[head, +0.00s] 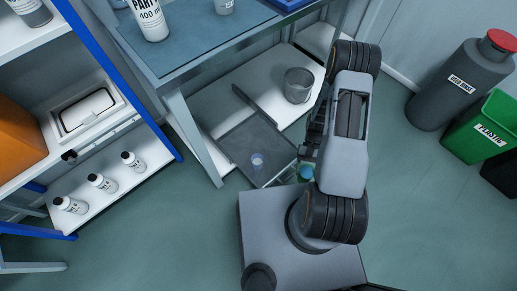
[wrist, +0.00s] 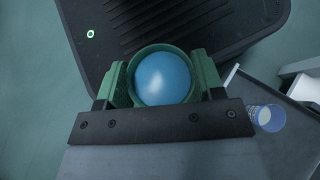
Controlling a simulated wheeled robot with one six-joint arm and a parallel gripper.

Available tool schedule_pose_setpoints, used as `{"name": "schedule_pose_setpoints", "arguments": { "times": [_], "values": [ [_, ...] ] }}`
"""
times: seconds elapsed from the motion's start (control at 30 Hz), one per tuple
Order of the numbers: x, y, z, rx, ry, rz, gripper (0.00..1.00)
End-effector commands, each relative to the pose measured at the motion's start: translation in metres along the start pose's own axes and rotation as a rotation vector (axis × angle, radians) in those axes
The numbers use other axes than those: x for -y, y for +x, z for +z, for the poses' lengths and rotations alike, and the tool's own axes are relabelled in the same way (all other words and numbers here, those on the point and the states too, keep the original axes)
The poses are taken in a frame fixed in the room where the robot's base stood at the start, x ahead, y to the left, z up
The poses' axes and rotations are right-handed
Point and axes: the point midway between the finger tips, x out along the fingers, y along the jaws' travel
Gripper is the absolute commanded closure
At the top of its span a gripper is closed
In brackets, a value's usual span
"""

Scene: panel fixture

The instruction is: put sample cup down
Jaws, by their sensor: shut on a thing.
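My gripper (head: 304,164) is low beside my base, at the near right corner of a grey tray (head: 235,143). In the wrist view its two green fingers (wrist: 162,80) are shut on a round cup (wrist: 162,79) with a green rim and a smooth blue inside or top. The held cup is small in the head view (head: 306,173), partly hidden by my arm. A small clear bluish cup (head: 257,161) stands on the tray and also shows in the wrist view (wrist: 266,117).
The tray sits at a white low shelf (head: 272,82) under the bench (head: 190,42). A bench leg (head: 198,135) rises left of the tray. A shelf rack with white bottles (head: 102,182) is at left, bins (head: 483,130) at right.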

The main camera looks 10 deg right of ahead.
Motion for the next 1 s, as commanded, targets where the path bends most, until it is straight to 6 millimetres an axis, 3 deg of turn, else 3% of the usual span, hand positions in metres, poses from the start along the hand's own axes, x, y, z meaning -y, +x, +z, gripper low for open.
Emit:
{"name": "schedule_pose_setpoints", "arguments": {
  "times": [0.23, 0.5, 0.73, 1.0],
  "values": [
    [0.031, 0.002, -0.007, 0.003, 0.256, -0.374, 0.71],
    [0.053, -0.012, -0.029, 0.003, 0.511, -0.746, 0.71],
    [0.059, -0.029, -0.053, 0.003, 0.709, -1.035, 0.71],
    [0.052, -0.046, -0.081, 0.003, 0.897, -1.311, 0.71]
  ]
}}
